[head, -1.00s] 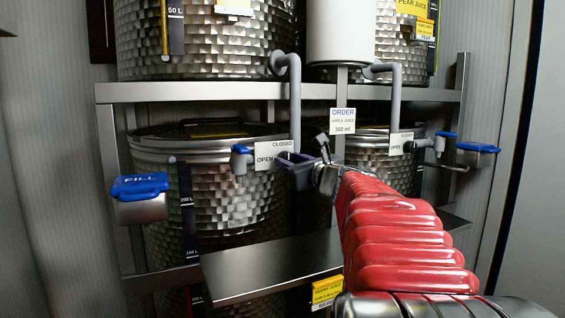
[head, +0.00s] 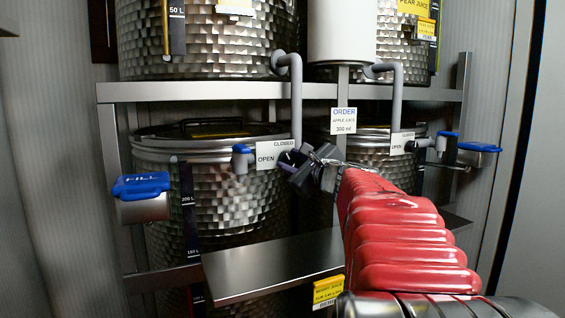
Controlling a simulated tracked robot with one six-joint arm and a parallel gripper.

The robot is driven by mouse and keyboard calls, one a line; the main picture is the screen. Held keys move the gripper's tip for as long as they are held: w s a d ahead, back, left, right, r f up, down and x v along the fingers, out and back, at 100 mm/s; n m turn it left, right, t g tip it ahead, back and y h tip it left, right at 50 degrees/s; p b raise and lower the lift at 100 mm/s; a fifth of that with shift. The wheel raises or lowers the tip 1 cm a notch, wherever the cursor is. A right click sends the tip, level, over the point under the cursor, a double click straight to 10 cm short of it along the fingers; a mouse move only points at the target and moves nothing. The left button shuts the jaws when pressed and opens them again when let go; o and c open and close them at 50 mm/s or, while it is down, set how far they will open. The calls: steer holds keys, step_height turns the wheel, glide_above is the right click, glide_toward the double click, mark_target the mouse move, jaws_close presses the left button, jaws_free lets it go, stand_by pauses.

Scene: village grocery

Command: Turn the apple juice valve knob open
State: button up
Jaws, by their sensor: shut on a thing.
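My gripper (head: 291,163) reaches the left valve, at the foot of the grey pipe (head: 295,100) from the upper left tank. Its dark jaws are shut on the valve knob, which they mostly hide, and they look tilted. A white plate (head: 274,155) beside it reads CLOSED at the upper right and OPEN at the lower left. A blue-topped grey spout (head: 241,158) is left of the plate. I cannot read how far the knob is turned. An order card (head: 343,121) above my gripper reads apple juice, 300 ml.
A similar valve plate (head: 402,143) stands at the right, under a second pipe. Blue FILL levers (head: 140,186) (head: 479,147) are at both sides. A steel shelf (head: 275,264) lies below my gripper. Hammered tanks stand close behind.

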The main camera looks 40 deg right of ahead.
steer(key=n, duration=0.6)
steer(key=shift+w+a+n, duration=0.1)
steer(key=shift+a+n, duration=0.1)
steer(key=shift+n, duration=0.1)
steer(key=n, duration=0.5)
steer(key=shift+f, duration=0.1)
steer(key=shift+n, duration=0.3)
steer(key=o, duration=1)
steer(key=shift+o, duration=0.2)
